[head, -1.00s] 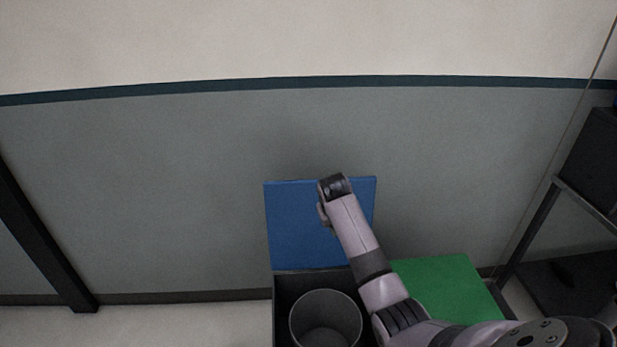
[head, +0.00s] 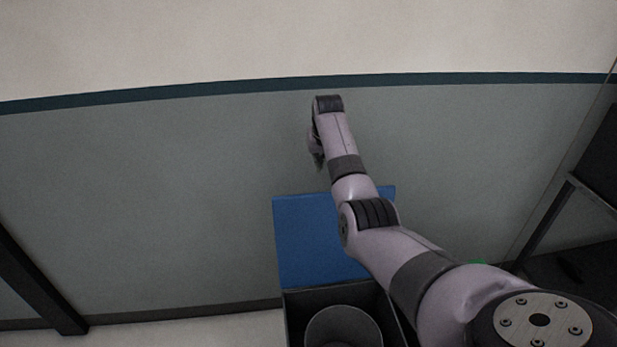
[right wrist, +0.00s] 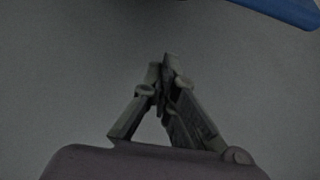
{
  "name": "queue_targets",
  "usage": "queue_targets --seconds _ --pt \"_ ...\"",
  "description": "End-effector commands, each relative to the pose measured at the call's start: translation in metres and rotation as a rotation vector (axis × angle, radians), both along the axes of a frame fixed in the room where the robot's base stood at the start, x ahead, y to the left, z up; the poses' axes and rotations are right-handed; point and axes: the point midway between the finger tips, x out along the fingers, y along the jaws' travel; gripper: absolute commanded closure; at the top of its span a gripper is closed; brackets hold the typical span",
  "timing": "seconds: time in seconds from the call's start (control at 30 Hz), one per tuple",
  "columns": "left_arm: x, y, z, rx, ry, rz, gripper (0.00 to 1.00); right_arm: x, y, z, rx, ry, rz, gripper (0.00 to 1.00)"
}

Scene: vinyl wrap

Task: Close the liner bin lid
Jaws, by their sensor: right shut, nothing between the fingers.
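The liner bin is a dark box (head: 294,318) at the bottom middle of the head view. Its blue lid (head: 303,240) stands open and upright at the back, against or close to the wall. My right arm crosses in front of the lid's right part. My right gripper (head: 318,163) is above the lid's top edge, near the wall, and partly hidden by my wrist. In the right wrist view the gripper (right wrist: 168,62) is shut and empty, and a blue edge, likely the lid (right wrist: 285,10), shows at the top right. My left gripper is not in view.
A round grey container (head: 343,328) sits inside the bin. A sliver of a green lid (head: 477,262) shows behind my right arm. A dark shelf frame (head: 545,222) stands at the right and a dark post (head: 35,272) at the left. The floor left of the bin is clear.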

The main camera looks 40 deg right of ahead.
Motion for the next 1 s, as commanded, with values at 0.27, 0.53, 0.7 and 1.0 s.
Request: queue_targets --seconds 0.27,0.53,0.7,1.0 --pt "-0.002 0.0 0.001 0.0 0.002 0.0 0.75 0.007 -0.005 -0.023 0.003 0.004 -0.001 1.0" --pt "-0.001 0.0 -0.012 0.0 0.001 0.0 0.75 0.019 -0.011 -0.056 0.003 0.002 -0.001 1.0" --pt "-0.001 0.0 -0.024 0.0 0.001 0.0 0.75 0.024 -0.014 -0.072 0.002 0.001 -0.001 1.0" --pt "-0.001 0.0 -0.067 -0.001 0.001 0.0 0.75 0.031 -0.018 -0.091 0.0 -0.001 -0.001 1.0"
